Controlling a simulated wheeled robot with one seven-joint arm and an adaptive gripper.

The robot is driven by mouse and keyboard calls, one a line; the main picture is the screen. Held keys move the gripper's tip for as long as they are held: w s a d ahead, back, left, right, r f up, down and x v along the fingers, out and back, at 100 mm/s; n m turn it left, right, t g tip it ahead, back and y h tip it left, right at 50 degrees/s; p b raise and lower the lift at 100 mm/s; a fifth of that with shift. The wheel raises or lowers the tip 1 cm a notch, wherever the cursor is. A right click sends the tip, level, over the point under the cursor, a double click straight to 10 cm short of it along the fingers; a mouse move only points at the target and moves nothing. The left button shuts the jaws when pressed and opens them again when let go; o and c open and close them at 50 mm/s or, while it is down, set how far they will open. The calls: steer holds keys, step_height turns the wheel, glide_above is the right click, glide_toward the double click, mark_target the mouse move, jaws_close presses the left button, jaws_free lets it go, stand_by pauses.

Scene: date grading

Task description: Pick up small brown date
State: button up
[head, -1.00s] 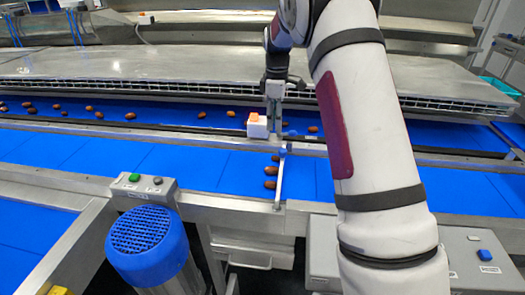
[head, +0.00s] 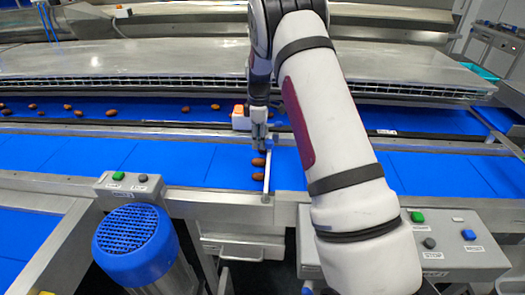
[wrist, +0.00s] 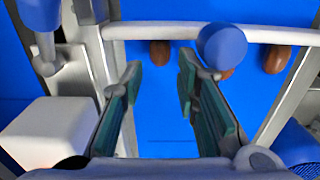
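Small brown dates lie in a row on the near blue belt, beside a thin metal bar (head: 268,170). In the head view the nearest date (head: 257,178) and the middle date (head: 258,161) show clearly; the far one (head: 262,151) is partly hidden by my gripper (head: 259,141). In the wrist view my gripper (wrist: 160,74) is open and empty, its fingertips apart. One date (wrist: 160,52) appears between and beyond the fingertips. A second date (wrist: 228,73) is mostly hidden behind a blue knob (wrist: 222,45), and a third date (wrist: 275,58) lies farther right.
A white box with an orange-red button (head: 240,118) stands close left of my gripper. The metal bar with its blue knob is close too. More dates (head: 68,107) lie on the far belt. A blue motor (head: 135,240) stands front left. The near belt's left stretch is clear.

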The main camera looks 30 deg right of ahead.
step_height(320, 180, down, 3)
steer(key=shift+f, duration=0.1)
steer(key=c, duration=0.5)
steer(key=shift+o, duration=0.2)
